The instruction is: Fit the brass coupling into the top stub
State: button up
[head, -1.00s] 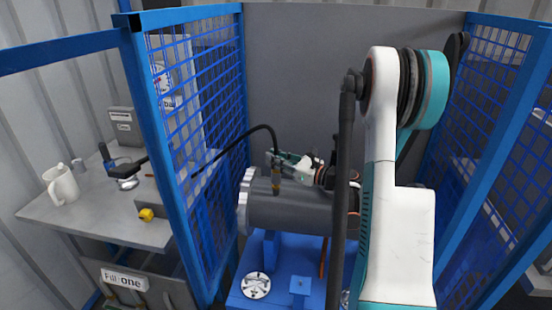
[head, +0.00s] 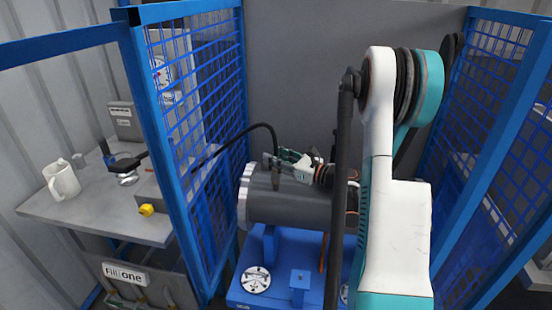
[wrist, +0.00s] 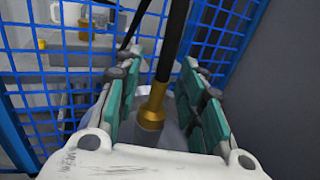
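The brass coupling (wrist: 154,103) is the end of a black hose (wrist: 173,45). In the wrist view it stands between my fingers, its wide lower end at a grey round part, likely the top stub (wrist: 148,134). I cannot tell how deep it sits. In the head view the hose (head: 272,134) arches over and drops to the top of the grey flanged shell (head: 290,208); little brass shows there. My gripper (wrist: 160,85) is open, with teal pads on both sides of the hose and gaps to it. It also shows above the shell in the head view (head: 274,162).
Blue mesh fence panels (head: 195,110) stand left and right of the shell, with a grey wall (head: 300,60) behind. The shell rests on a blue stand (head: 275,270). A side table (head: 100,215) outside the fence holds a white jug (head: 62,182) and a yellow part (head: 146,210).

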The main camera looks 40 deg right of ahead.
jog(key=v, duration=1.2)
dwell(0.4)
